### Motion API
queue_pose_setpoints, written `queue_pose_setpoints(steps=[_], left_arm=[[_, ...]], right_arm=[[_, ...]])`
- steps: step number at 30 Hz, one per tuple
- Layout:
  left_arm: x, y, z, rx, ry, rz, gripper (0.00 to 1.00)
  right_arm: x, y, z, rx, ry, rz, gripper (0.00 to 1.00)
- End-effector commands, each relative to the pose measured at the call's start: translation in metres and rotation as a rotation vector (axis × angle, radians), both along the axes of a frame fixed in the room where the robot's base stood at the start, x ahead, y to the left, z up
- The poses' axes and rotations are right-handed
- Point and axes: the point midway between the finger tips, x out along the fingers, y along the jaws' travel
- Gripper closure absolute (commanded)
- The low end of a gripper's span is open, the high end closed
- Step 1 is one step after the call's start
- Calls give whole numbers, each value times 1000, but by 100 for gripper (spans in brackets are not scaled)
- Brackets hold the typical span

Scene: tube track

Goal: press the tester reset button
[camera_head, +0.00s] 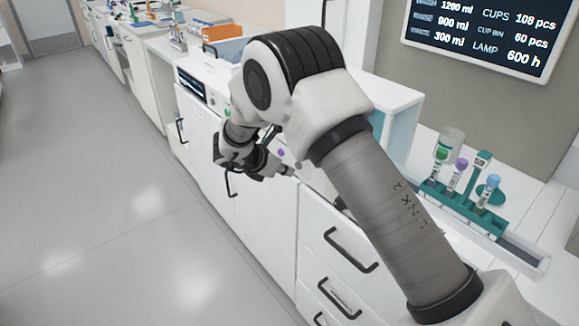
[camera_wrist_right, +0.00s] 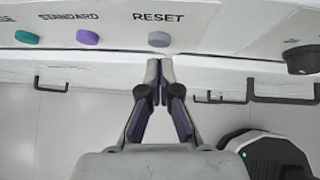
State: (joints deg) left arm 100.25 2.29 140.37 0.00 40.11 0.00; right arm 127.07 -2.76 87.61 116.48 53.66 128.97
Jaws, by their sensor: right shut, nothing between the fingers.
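The reset button (camera_wrist_right: 159,39) is a round grey button under the word RESET on a white panel, in the right wrist view. My right gripper (camera_wrist_right: 160,68) is shut and empty. Its fingertips point at the panel just below the button in that picture, with a small gap in the picture between tips and button; I cannot tell the depth. In the head view my right gripper (camera_head: 286,171) is beside the white tester front, and my arm hides much of the tester. My left gripper is in neither view.
A purple button (camera_wrist_right: 88,37) under STANDARD and a teal button (camera_wrist_right: 27,37) sit left of the reset button. A black knob (camera_wrist_right: 303,60) is at the right. A green tube rack (camera_head: 465,212) stands on the counter. White drawers (camera_head: 335,262) lie below; the floor is clear.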

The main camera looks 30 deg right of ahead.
Motion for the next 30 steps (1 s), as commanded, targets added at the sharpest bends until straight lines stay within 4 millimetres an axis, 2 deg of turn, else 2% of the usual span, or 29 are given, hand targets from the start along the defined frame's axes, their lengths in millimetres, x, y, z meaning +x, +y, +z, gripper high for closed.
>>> queue_pose_setpoints(steps=[4,13,21,30], left_arm=[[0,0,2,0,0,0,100],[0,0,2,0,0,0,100],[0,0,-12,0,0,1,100],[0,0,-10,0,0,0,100]], right_arm=[[2,-13,1,0,0,0,100],[2,-14,1,-1,0,0,100],[5,-34,0,-2,-1,-1,100],[5,-34,3,-3,0,-1,100]])
